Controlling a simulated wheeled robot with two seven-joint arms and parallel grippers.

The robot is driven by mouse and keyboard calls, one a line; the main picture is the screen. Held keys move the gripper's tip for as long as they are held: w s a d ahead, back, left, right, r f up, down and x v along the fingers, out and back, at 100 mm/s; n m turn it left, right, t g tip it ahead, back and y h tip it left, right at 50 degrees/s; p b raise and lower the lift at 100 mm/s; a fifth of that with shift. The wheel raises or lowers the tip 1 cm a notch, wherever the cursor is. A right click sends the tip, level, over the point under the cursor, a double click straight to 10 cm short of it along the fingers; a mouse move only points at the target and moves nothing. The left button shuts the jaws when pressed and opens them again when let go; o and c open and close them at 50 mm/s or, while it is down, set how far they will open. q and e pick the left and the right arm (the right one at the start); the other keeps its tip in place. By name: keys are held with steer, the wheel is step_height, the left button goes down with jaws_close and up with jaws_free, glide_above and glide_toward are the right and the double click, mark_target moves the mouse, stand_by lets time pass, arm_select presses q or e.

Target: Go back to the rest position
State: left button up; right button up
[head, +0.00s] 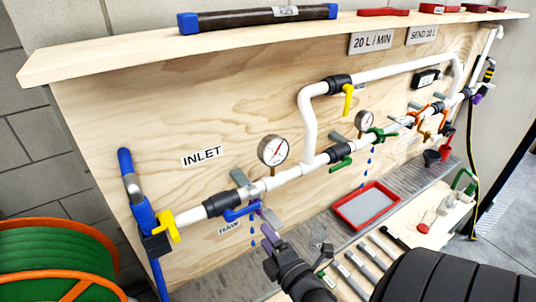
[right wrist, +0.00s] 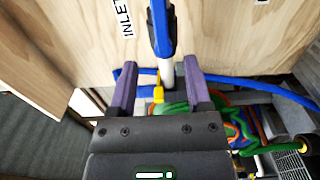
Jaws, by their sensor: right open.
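My right gripper (head: 266,218) has purple fingers and reaches up from the bottom of the head view, close to the blue valve handle (head: 241,213) under the inlet pipe. In the right wrist view, my right gripper (right wrist: 159,66) is open with nothing between its fingers. The blue handle (right wrist: 160,28) lies beyond the fingertips there, in line with the gap. I cannot tell the exact clearance. My left gripper is not in view.
White pipework (head: 285,178) with gauges and coloured valves runs along the plywood panel (head: 120,120). A shelf (head: 110,55) overhangs it. A red tray (head: 366,206) sits on the ledge below. A green hose reel (head: 55,255) stands at lower left. Blue drops show beneath the valves.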

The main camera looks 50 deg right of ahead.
stand_by(0.3)
steer(key=s+a+f+m+g+y+b, duration=0.1)
steer(key=s+a+f+m+g+b, duration=0.2)
steer(key=f, duration=0.7)
steer(key=s+a+f+m+g+y+b, duration=0.1)
steer(key=s+a+f+m+g+b, duration=0.15)
steer(key=f, duration=0.85)
steer(key=s+a+f+m+g+y+b, duration=0.1)
steer(key=s+a+f+m+g+b, duration=0.2)
steer(key=f, duration=0.7)
steer(key=s+a+f+m+g+b, duration=0.1)
steer(key=s+f+m+g+b, duration=0.1)
steer(key=s+f+g, duration=0.2)
steer(key=s+a+f+m+g+y+b, duration=0.1)
steer(key=s+a+f+m+g+b, duration=0.1)
steer(key=s+f, duration=0.8)
steer(key=s+g+b, duration=0.1)
steer(key=s+g, duration=0.1)
steer(key=s, duration=0.4)
steer(key=shift+b, duration=0.35)
steer(key=shift+f, duration=0.1)
